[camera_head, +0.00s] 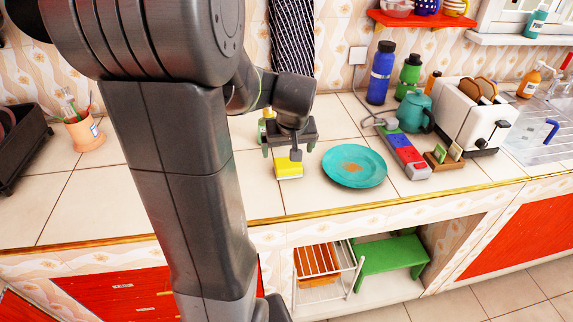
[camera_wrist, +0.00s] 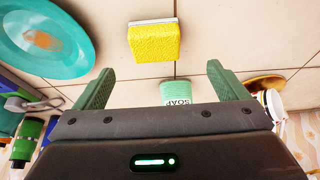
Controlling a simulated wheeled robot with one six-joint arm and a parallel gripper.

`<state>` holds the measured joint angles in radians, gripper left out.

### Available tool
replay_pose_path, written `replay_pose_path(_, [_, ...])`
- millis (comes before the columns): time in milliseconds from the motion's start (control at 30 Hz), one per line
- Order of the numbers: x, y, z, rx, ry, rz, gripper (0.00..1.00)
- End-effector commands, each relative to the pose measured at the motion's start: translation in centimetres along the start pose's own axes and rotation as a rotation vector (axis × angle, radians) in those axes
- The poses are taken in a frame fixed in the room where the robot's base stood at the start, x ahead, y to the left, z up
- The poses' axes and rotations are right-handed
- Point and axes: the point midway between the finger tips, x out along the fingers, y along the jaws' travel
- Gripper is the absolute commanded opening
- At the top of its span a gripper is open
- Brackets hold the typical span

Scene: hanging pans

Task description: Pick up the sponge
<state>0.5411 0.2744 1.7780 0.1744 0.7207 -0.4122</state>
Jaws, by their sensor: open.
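A yellow sponge (camera_head: 289,168) with a pale layer along one edge lies on the tiled counter, left of the teal plate. It also shows in the wrist view (camera_wrist: 153,42), at the top centre. My gripper (camera_head: 290,150) is above the counter near the sponge, and partly covers its far side in the head view. In the wrist view my gripper (camera_wrist: 160,68) has its two green fingers spread apart with nothing held. The sponge appears just beyond the fingertips, roughly centred between them; the exact height gap is unclear.
A soap container (camera_wrist: 176,92) stands between the fingers in the wrist view, behind the gripper. A teal plate (camera_head: 354,166) with an orange stain lies right of the sponge. A power strip (camera_head: 404,152), teal teapot (camera_head: 414,112) and toaster (camera_head: 472,112) stand farther right.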

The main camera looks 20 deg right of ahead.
Motion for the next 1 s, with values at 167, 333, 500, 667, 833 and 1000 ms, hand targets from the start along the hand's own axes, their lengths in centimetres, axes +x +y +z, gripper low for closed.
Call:
replay_pose_path(167, [3.0, 0.0, 0.0, -0.001, -0.003, 0.000, 0.94])
replay_pose_path(333, [4.2, 0.0, 0.0, -0.001, -0.001, 0.000, 0.94])
replay_pose_path(500, [5.0, 0.2, 0.0, 0.001, -0.001, 0.000, 0.94])
replay_pose_path(667, [6.9, 0.7, -0.1, 0.001, -0.003, 0.000, 0.94])
replay_pose_path(833, [8.8, 0.8, -0.1, -0.001, -0.002, -0.001, 0.94])
replay_pose_path(1000, [9.5, 0.8, -0.2, -0.001, 0.001, 0.000, 0.94])
